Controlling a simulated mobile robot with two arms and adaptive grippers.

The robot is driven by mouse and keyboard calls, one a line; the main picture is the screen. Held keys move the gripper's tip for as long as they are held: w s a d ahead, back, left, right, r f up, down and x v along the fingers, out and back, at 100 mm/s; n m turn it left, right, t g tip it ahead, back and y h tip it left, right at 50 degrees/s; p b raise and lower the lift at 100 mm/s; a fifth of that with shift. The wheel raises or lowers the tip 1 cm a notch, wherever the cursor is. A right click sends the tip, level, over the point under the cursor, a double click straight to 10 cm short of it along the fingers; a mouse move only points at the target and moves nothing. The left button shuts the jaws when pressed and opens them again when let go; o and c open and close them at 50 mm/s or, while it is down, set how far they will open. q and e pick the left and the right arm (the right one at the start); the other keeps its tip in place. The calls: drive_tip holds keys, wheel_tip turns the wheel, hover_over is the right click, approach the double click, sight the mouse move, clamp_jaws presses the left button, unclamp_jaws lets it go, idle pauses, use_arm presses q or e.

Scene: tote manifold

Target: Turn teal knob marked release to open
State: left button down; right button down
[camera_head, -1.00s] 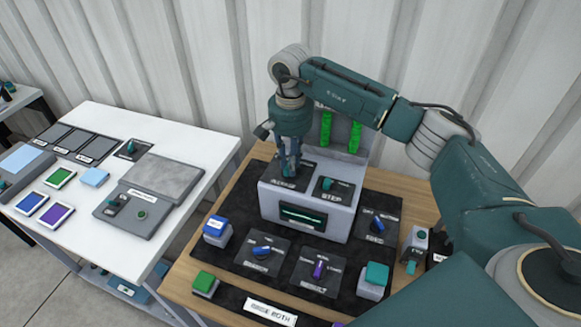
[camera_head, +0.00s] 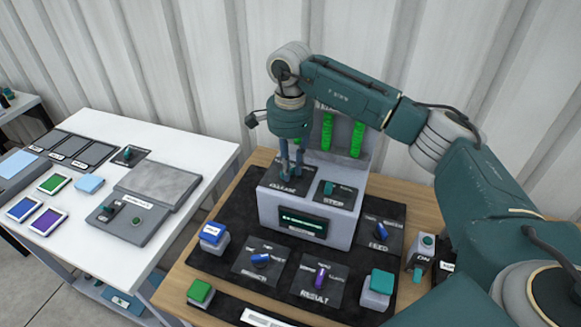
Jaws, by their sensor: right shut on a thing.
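The grey console (camera_head: 330,222) stands on the black mat of the wooden bench. The plate marked RELEASE (camera_head: 272,186) is on its top left. My right gripper (camera_head: 291,174) points straight down over this plate, its fingers shut around the release knob. The knob is mostly hidden by the fingers, so its pointer direction cannot be told. Another teal knob (camera_head: 329,187), on the STEP plate, is right of the gripper and apart from it. My left gripper is not in view.
A display (camera_head: 302,224) with green text is on the console's front. Green bars (camera_head: 327,132) stand behind. Blue (camera_head: 260,260) and purple (camera_head: 320,275) knobs and several coloured buttons surround the console. A white table (camera_head: 180,150) with tiles is at left.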

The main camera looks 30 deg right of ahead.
idle(0.4)
drive_tip(key=c, duration=1.6)
unclamp_jaws()
drive_tip(key=shift+o, duration=0.2)
wheel_tip(320, 180, up, 12)
